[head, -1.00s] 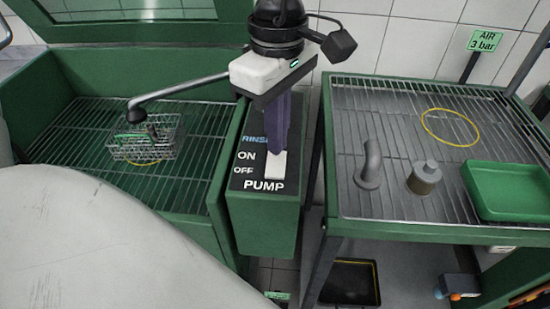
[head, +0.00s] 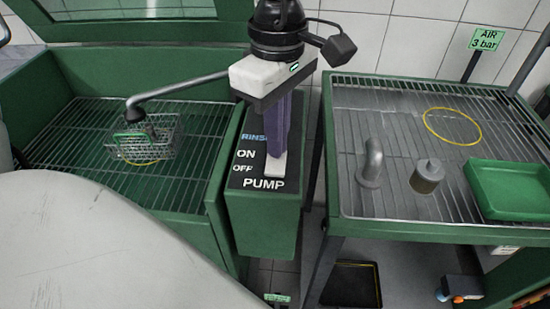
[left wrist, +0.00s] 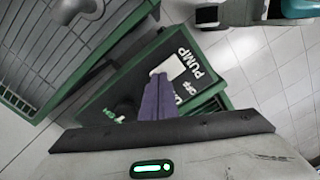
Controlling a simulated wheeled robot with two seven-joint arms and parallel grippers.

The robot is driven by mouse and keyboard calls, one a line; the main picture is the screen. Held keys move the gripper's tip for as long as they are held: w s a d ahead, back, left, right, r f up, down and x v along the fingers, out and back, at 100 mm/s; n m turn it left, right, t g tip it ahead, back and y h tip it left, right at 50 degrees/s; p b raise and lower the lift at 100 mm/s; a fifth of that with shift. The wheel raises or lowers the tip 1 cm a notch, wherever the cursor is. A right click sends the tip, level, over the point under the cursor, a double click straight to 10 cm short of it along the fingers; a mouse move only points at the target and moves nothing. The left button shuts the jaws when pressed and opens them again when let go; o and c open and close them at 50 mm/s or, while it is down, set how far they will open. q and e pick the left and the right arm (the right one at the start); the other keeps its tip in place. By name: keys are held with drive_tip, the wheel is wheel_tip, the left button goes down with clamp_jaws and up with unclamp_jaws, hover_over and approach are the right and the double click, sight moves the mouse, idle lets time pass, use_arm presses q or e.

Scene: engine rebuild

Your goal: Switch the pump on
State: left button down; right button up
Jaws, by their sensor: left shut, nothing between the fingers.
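The pump box (head: 263,205) is dark green with a black top lettered RINSE, ON, OFF and PUMP. A white switch (head: 275,166) stands on it, with ON and OFF to its left. My left gripper (head: 278,150) points down over the box, its purple fingers shut and empty, tips right at the switch. I cannot tell whether they touch it. The fingers hide part of the panel. In the left wrist view the fingertips (left wrist: 160,80) are beside the white switch (left wrist: 167,64). My right gripper is out of view.
Left of the box is a green wash basin with a grille (head: 85,150), a wire basket (head: 150,145) and a spout (head: 175,92).

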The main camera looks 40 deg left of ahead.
use_arm(q)
drive_tip(key=shift+f, duration=0.15)
wheel_tip(320, 180, up, 7)
drive_tip(key=p, duration=0.4)
idle(0.5)
idle(0.5)
